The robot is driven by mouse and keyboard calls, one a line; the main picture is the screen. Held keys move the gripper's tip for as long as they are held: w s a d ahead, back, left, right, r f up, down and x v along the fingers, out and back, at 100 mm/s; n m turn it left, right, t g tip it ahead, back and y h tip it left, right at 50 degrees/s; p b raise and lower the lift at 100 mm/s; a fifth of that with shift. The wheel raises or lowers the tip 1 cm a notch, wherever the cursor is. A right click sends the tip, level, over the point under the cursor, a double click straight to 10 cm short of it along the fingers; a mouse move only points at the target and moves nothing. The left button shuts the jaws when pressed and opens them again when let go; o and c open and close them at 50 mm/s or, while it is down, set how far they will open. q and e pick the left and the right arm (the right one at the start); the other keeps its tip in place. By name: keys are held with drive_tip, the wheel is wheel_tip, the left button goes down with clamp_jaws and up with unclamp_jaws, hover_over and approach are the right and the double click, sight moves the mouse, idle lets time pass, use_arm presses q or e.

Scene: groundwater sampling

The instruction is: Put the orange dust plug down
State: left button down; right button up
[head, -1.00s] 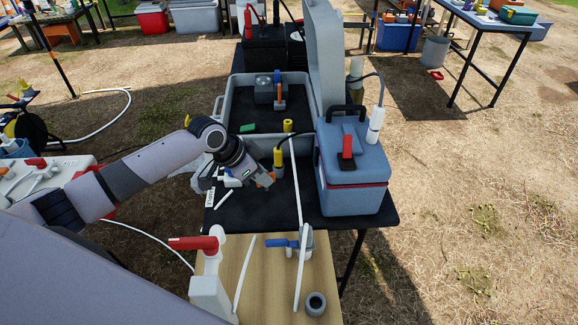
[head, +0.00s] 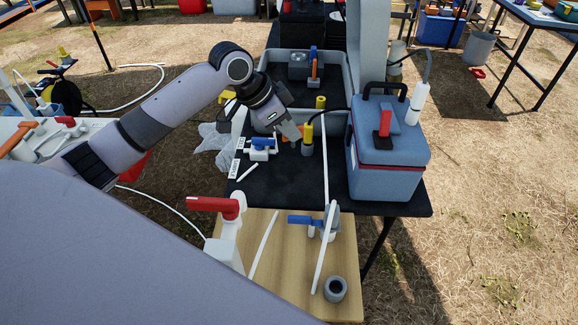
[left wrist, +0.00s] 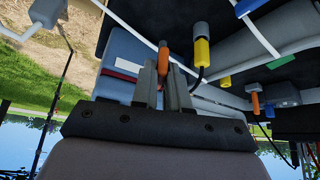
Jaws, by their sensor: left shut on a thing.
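The orange dust plug (left wrist: 163,55) shows between the fingertips of my left gripper (left wrist: 162,72) in the left wrist view. The left gripper is shut on it. In the head view my left gripper (head: 292,134) is over the black table top, just left of an upright yellow-and-grey connector (head: 307,136) with a black cable. A bit of orange shows at the fingertips there, mostly hidden by the fingers. I cannot tell whether the plug touches the table or the connector. My right gripper is not in view.
A blue cooler box (head: 388,160) stands to the right, and a grey open crate (head: 346,82) behind. A blue-handled white valve (head: 262,148) lies left of the gripper. A thin white tube (head: 325,165) runs past the connector. Black table surface nearer me is partly clear.

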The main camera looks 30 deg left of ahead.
use_arm(q)
wheel_tip(320, 180, down, 11)
drive_tip(key=shift+b, duration=0.35)
drive_tip(key=shift+f, duration=0.15)
drive_tip(key=shift+f, duration=0.5)
drive_tip(key=c, duration=1.1)
unclamp_jaws()
drive_tip(key=shift+c, duration=0.2)
drive_tip(key=shift+r, duration=0.15)
drive_tip(key=shift+r, duration=0.4)
drive_tip(key=p+v, duration=0.1)
drive_tip(key=v, duration=1.1)
